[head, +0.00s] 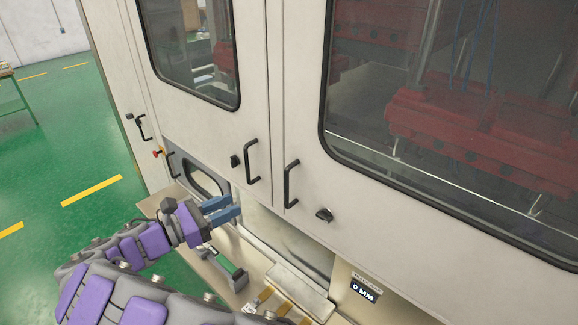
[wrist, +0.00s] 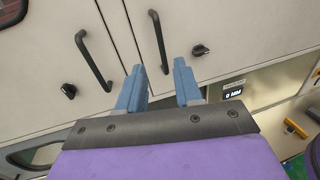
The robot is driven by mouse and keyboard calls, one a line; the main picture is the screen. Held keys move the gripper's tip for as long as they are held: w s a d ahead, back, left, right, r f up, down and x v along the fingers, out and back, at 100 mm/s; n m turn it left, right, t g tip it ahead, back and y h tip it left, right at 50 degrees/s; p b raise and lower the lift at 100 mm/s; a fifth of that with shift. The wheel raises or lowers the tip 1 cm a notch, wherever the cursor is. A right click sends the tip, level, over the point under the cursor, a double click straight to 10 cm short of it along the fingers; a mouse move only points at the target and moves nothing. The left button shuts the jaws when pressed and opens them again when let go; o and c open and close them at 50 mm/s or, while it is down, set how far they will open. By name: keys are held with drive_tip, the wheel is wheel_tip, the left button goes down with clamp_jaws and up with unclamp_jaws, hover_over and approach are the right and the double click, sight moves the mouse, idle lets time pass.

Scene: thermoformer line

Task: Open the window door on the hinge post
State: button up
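Two cream window doors stand side by side on the machine front. The left window door (head: 258,105) and the right window door (head: 305,120) both look shut, with a narrow seam between them. The left door has a black bar handle (head: 252,165) near the seam, also in the wrist view (wrist: 93,62). The right door's black handle (head: 290,185) also shows in the wrist view (wrist: 158,42). My gripper (head: 229,207) is open and empty, below and left of both handles in the head view. In the wrist view its blue fingers (wrist: 158,78) are apart, touching neither handle. I cannot make out a hinge post.
Black locks (head: 234,161) (head: 323,214) sit beside the handles. Below the doors are a ledge with a green-topped part (head: 228,266), yellow-striped strips (head: 270,297) and a "0 MM" display (head: 363,289). A red button (head: 157,153) is at left. Green floor (head: 60,150) is open at left.

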drive_tip(key=a, duration=0.1)
approach(285, 180)
drive_tip(key=shift+t, duration=0.3)
drive_tip(key=p+x, duration=0.1)
drive_tip(key=x, duration=1)
drive_tip(key=shift+f, duration=0.15)
drive_tip(key=shift+d, duration=0.3)
drive_tip(key=shift+s+a, duration=0.1)
drive_tip(key=shift+a, duration=0.7)
drive_tip(key=c, duration=0.4)
drive_tip(key=shift+s, duration=0.1)
drive_tip(key=shift+c, duration=0.6)
drive_tip(key=shift+d, duration=0.3)
clamp_jaws()
